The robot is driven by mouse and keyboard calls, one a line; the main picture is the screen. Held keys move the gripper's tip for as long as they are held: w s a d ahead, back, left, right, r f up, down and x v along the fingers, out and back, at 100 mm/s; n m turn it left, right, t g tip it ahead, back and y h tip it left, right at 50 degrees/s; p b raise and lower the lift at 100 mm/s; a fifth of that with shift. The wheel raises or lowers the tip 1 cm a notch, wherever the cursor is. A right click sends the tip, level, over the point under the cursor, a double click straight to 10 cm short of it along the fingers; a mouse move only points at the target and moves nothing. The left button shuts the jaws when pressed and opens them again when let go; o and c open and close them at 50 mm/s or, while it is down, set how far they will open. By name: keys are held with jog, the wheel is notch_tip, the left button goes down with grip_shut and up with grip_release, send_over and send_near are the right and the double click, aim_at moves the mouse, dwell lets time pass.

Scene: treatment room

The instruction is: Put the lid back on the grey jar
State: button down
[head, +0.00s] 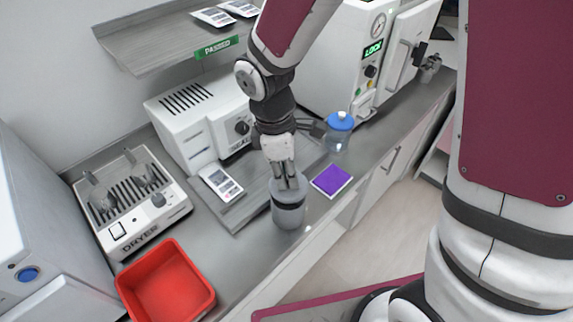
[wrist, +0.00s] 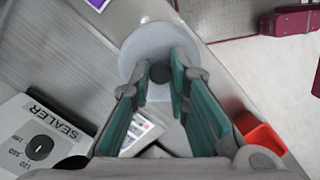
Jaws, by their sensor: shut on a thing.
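The grey jar (head: 289,214), with a dark band around it, stands upright near the front edge of the counter. My gripper (head: 285,180) points down from above at the top of the jar. In the wrist view my gripper (wrist: 159,76) is shut on the dark knob of the round grey lid (wrist: 150,42). The lid is over the jar's mouth; the fingers partly hide it in the head view, and I cannot tell if it is fully seated. The lid hides the jar in the wrist view.
A purple pad (head: 331,180) lies to the jar's right, with a blue-lidded clear jar (head: 339,132) behind it. A red bin (head: 166,284) is at front left. The sealer (head: 201,118), a white pouch (head: 220,183) and the dryer (head: 132,204) stand behind and left.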

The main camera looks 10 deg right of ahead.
jog(key=shift+f+b, duration=0.85)
jog(key=shift+f, duration=1.1)
jog(key=shift+f+p, duration=0.15)
jog(key=shift+p, duration=0.15)
dwell(1.5)
jog(key=c, duration=1)
grip_release()
jog(key=shift+o, duration=0.2)
jog(key=shift+r+p, duration=2.15)
jog(key=shift+r, duration=1.4)
jog(key=shift+c, duration=0.6)
grip_shut()
